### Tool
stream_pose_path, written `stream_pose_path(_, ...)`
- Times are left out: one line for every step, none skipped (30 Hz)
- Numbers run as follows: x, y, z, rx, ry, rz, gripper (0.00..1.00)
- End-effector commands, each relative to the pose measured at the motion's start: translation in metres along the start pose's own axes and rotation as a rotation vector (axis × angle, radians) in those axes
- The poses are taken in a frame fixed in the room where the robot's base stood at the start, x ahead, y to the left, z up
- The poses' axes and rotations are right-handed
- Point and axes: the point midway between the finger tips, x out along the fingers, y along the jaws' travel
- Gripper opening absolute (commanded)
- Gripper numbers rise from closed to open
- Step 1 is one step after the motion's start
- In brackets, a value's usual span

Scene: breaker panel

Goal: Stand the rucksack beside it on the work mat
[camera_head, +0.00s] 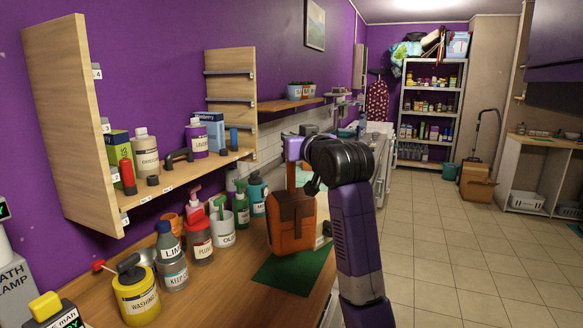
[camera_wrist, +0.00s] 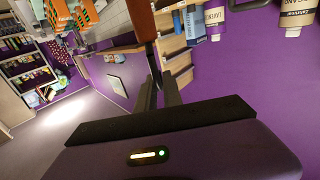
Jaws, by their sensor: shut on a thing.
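The orange-brown rucksack (camera_head: 292,222) is upright over the back part of the green work mat (camera_head: 288,276) on the wooden counter. I cannot tell whether its base touches the mat or hangs just above it. My gripper (camera_head: 292,168) is above the rucksack, shut on its upright top strap. In the wrist view the dark fingers (camera_wrist: 156,72) close on a brown strip of the rucksack (camera_wrist: 142,20). The front part of the mat is bare. My arm hides part of the counter to the right.
Several bottles stand on the counter left of the mat, including the yellow washing bottle (camera_head: 137,292) and a white container (camera_head: 222,228). A wooden wall shelf (camera_head: 185,175) with bottles is above them. The counter's front edge (camera_head: 318,300) is close to the mat's right side.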

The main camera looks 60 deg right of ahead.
Motion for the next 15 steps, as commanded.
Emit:
stream_pose_path(-0.001, 0.0, 0.01, 0.0, 0.0, 0.0, 0.0)
stream_pose_path(-0.001, 0.0, 0.015, 0.0, 0.001, 0.0, 0.0)
stream_pose_path(-0.001, 0.0, 0.02, 0.0, 0.001, 0.0, 0.0)
stream_pose_path(-0.001, 0.0, 0.023, 0.0, 0.002, 0.0, 0.0)
stream_pose_path(-0.001, 0.0, 0.026, 0.0, 0.003, 0.0, 0.0)
stream_pose_path(-0.001, 0.0, 0.029, -0.001, 0.003, 0.0, 0.0)
stream_pose_path(-0.001, 0.0, 0.03, -0.001, 0.004, 0.0, 0.0)
stream_pose_path(-0.001, 0.0, 0.031, -0.001, 0.004, 0.0, 0.0)
stream_pose_path(-0.001, 0.0, 0.032, -0.001, 0.005, 0.0, 0.0)
stream_pose_path(-0.001, 0.0, 0.034, -0.001, 0.005, 0.0, 0.0)
stream_pose_path(-0.001, 0.0, 0.036, -0.001, 0.004, 0.0, 0.0)
stream_pose_path(-0.001, 0.0, 0.04, 0.0, 0.003, 0.0, 0.0)
stream_pose_path(-0.001, 0.0, 0.044, 0.0, 0.002, 0.0, 0.0)
stream_pose_path(-0.001, 0.0, 0.048, 0.0, 0.001, 0.0, 0.0)
stream_pose_path(0.0, 0.0, 0.054, 0.0, 0.001, 0.0, 0.0)
